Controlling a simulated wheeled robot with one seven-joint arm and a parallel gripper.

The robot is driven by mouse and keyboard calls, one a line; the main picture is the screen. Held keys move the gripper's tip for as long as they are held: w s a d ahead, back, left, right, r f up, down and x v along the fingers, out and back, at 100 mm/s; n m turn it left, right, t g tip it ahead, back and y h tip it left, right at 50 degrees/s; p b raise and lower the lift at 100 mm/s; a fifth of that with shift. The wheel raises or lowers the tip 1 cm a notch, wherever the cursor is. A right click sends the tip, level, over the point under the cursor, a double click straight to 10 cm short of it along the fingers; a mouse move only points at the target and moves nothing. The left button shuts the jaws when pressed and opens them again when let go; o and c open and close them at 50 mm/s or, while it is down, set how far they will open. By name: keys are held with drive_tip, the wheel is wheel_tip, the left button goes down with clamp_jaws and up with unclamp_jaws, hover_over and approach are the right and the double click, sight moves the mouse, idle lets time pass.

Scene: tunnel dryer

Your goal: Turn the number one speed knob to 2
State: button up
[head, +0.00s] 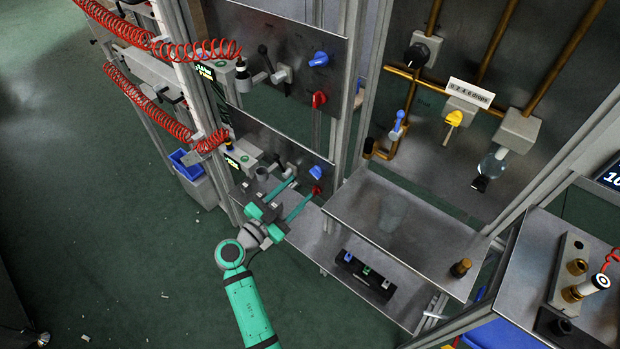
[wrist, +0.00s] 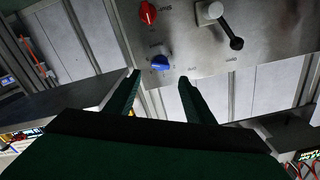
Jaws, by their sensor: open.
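Two panels each carry a blue knob, a red knob and a lever. The upper panel has a blue knob (head: 318,59); the lower panel has another blue knob (head: 315,172). I cannot read which is number one. My gripper (head: 305,187) is open and empty in front of the lower panel. In the wrist view, a blue knob (wrist: 161,63) shows just beyond and between the two spread fingertips (wrist: 158,78), with no visible contact. The lettering around it is too small to read, so its setting is unclear.
Near the lower blue knob are a red knob (wrist: 147,13) and a black-handled lever (wrist: 222,25). Red coiled hoses (head: 165,115) hang at the left. A metal shelf (head: 430,235) and a black tray (head: 362,277) lie to the right. The green floor at left is mostly clear.

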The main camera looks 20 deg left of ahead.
sight(314, 175)
drive_tip(key=x, duration=0.6)
drive_tip(key=shift+w+d, duration=0.1)
drive_tip(key=shift+w, duration=0.25)
drive_tip(key=shift+c, duration=0.7)
drive_tip(key=c, duration=0.9)
